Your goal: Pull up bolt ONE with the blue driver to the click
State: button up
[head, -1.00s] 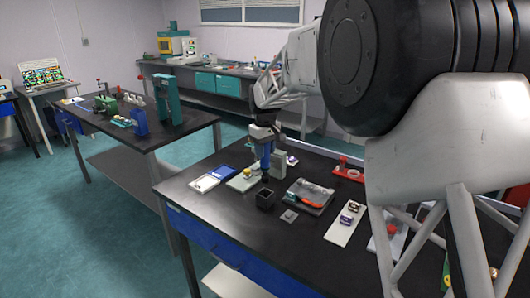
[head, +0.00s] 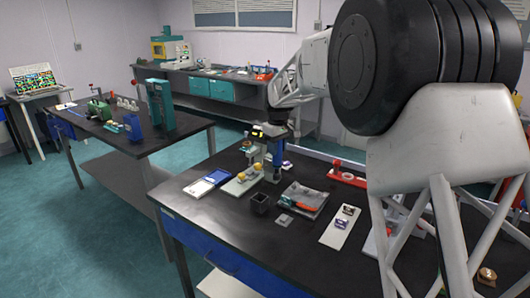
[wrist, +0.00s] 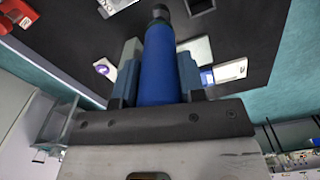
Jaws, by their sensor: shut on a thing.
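My gripper (head: 276,138) is shut on the blue driver (head: 279,153), which points down over the far part of the black bench. In the wrist view the driver (wrist: 158,65) stands between the two finger pads of my gripper (wrist: 158,80). Its dark narrower end lies away from the gripper. A pale grey-green block (head: 256,153) stands just left of the driver. Bolt ONE is too small or hidden to make out, so I cannot tell whether the driver tip touches it.
A pale plate with a yellowish part (head: 243,176) lies left of the driver, beside a blue-and-white pad (head: 207,183). A black open box (head: 260,203) and a grey tray (head: 306,199) with an orange-black tool lie nearer. The front left bench top is clear.

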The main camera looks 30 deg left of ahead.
jog(key=w+d, duration=0.4)
jog(key=w, duration=0.3)
jog(key=shift+r, duration=0.4)
jog(key=shift+f, duration=3.85)
dwell(2.0)
jog(key=shift+r, duration=0.1)
